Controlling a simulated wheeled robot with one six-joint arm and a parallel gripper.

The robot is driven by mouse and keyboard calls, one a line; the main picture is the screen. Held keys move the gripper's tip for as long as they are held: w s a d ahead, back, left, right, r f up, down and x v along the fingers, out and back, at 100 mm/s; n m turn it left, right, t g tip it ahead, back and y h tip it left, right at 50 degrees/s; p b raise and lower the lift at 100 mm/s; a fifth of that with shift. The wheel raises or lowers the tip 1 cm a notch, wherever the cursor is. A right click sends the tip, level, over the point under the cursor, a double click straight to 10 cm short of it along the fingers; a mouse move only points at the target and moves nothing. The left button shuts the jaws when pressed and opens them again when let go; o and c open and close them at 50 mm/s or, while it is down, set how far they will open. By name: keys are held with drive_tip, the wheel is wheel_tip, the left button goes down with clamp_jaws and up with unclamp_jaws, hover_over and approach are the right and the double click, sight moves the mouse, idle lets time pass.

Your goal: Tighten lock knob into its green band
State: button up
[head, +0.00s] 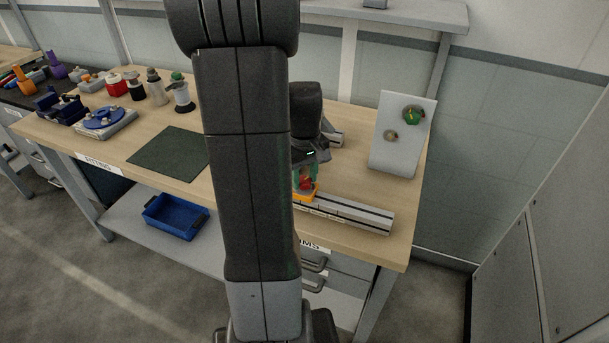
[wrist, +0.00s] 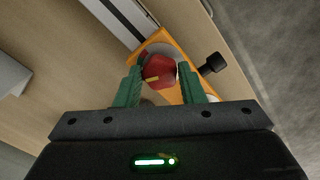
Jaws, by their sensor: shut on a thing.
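A red knob (wrist: 159,72) with a yellow mark on its side sits on an orange carriage (wrist: 172,43) in the wrist view. My gripper (wrist: 160,78) has its two green fingers on either side of the red knob, shut on it. In the head view, the gripper (head: 306,176) is over the orange carriage (head: 313,190) on the silver rail (head: 345,212), with the red knob (head: 306,183) between the fingers. A black knob (wrist: 212,63) sticks out from the carriage's right side. I cannot make out a green band around the red knob; the fingers and knob hide part of the carriage.
A dark green mat (head: 165,152), a blue turntable (head: 104,118) and several bottles are at the left. A blue bin (head: 174,217) sits on the lower shelf.

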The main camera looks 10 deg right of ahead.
sight(304, 180)
drive_tip(key=m, duration=0.3)
idle(0.4)
drive_tip(key=o, duration=1)
drive_tip(key=shift+r, duration=0.15)
wheel_tip(304, 180, up, 14)
drive_tip(key=shift+f, duration=0.2)
